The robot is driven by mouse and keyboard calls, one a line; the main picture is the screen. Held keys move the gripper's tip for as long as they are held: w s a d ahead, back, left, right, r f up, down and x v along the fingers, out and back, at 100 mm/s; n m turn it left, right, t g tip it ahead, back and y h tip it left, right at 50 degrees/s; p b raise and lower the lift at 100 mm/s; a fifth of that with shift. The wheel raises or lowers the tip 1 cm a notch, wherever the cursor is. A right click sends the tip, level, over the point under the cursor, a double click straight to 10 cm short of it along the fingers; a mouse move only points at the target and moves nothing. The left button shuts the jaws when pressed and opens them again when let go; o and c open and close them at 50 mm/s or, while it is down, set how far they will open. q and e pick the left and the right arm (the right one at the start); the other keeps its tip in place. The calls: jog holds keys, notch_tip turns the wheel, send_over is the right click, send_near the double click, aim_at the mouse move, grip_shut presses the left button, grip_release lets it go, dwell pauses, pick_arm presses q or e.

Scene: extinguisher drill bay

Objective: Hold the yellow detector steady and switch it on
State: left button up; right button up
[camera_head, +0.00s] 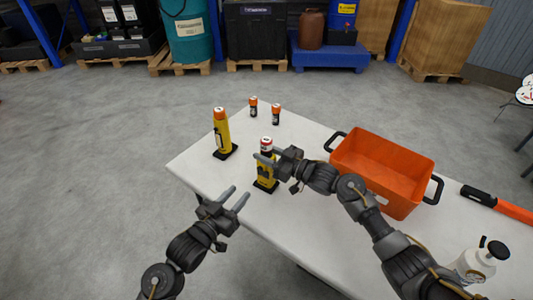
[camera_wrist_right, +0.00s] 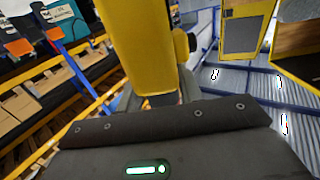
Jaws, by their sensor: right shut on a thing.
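A yellow detector (camera_head: 266,172) with a red and white top stands upright on a black base on the white table. My right gripper (camera_head: 262,155) is shut on its upper part, coming from the right. In the right wrist view, the yellow body (camera_wrist_right: 138,45) fills the upper middle. My left gripper (camera_head: 239,193) is open and empty, at the table's front left edge, apart from the detector. A second yellow device (camera_head: 222,134) with an orange top stands upright on a black base further left. Which face carries a switch cannot be told.
Two small orange-topped black cylinders (camera_head: 253,107) (camera_head: 276,115) stand at the table's back. An orange crate (camera_head: 412,158) is right of my right gripper. The table's (camera_head: 205,180) front left is clear.

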jog(key=o, duration=1.3)
jog(key=v, duration=1.2)
jog(key=shift+w+d, duration=0.1)
